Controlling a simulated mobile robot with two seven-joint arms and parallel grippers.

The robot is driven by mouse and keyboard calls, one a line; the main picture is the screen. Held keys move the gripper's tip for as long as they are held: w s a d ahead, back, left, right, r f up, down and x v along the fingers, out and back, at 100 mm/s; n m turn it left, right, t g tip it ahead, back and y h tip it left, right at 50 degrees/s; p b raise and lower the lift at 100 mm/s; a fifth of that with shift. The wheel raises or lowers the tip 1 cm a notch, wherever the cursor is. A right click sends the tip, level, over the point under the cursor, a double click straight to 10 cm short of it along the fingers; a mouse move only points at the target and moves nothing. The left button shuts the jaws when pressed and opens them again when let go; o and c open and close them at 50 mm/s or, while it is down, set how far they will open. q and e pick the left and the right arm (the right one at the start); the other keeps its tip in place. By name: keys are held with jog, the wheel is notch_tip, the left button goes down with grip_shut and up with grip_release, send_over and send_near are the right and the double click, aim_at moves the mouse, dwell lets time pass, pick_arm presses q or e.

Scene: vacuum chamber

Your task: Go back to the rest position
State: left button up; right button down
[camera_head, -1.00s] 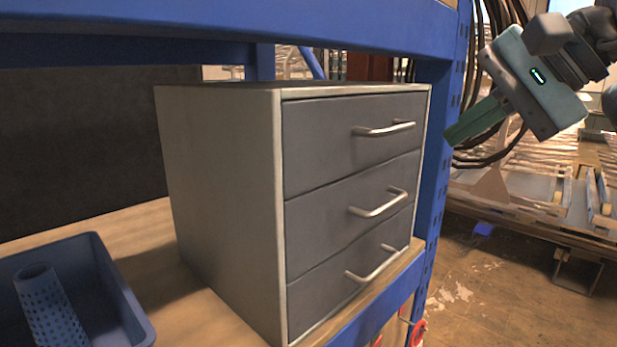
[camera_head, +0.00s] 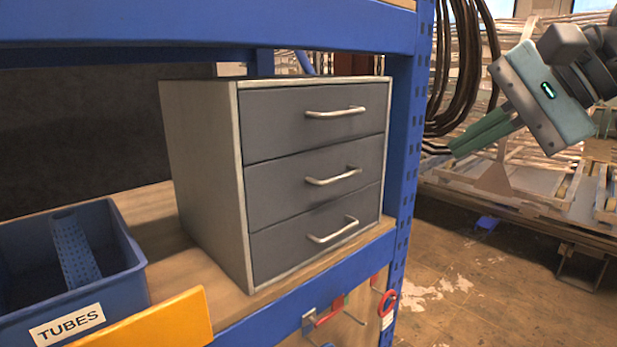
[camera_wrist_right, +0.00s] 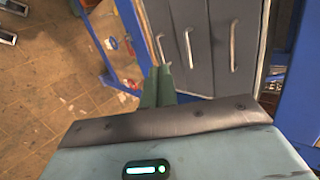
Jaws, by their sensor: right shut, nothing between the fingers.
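My right gripper (camera_head: 483,133) is at the upper right of the head view, to the right of the blue rack post and clear of the drawer cabinet. Its green fingers are together and hold nothing. They also show in the right wrist view (camera_wrist_right: 161,84), with the cabinet beyond them. The grey three-drawer cabinet (camera_head: 200,170) stands on the wooden shelf, and all its drawers look closed. My left gripper is not in view.
A blue bin labelled TUBES (camera_head: 128,280) holds a perforated tube (camera_head: 76,250) at the left. A yellow-orange panel (camera_head: 160,325) is beside it. The blue rack post (camera_head: 404,140) stands between the cabinet and my right gripper. Red-handled items (camera_head: 385,303) hang below the shelf.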

jog(key=a+f+m+g+y, duration=0.7)
jog(key=a+f+m+y, duration=0.2)
jog(key=a+f+y, duration=0.45)
jog(key=w+d+f+m+t+h, duration=0.1)
jog(key=d+f+m+t+h, duration=0.25)
jog(key=f+m+t, duration=1)
jog(key=w+d+f+m+t+h, duration=0.3)
jog(key=f+m+t, duration=0.4)
jog(key=m, duration=1.1)
jog(key=s+d+f+m+g+h, duration=0.1)
jog(key=s+d+f+m+h, duration=0.2)
jog(key=f, duration=0.4)
jog(key=s+d+f+m+g+h, duration=0.1)
jog(key=s+f+m+h, duration=0.25)
jog(key=f+m, duration=0.2)
jog(key=s+d+f+m+g+h, duration=0.1)
jog(key=s+d+f+m+h, duration=0.2)
jog(key=f, duration=0.4)
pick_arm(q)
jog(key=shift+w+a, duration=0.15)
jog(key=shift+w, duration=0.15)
pick_arm(e)
jog(key=s+f+m+g+h, duration=0.3)
jog(key=s+f+m+g, duration=0.4)
jog(key=s+f, duration=0.8)
jog(key=s+m, duration=0.1)
jog(key=s, duration=0.2)
jog(key=shift+d, duration=0.2)
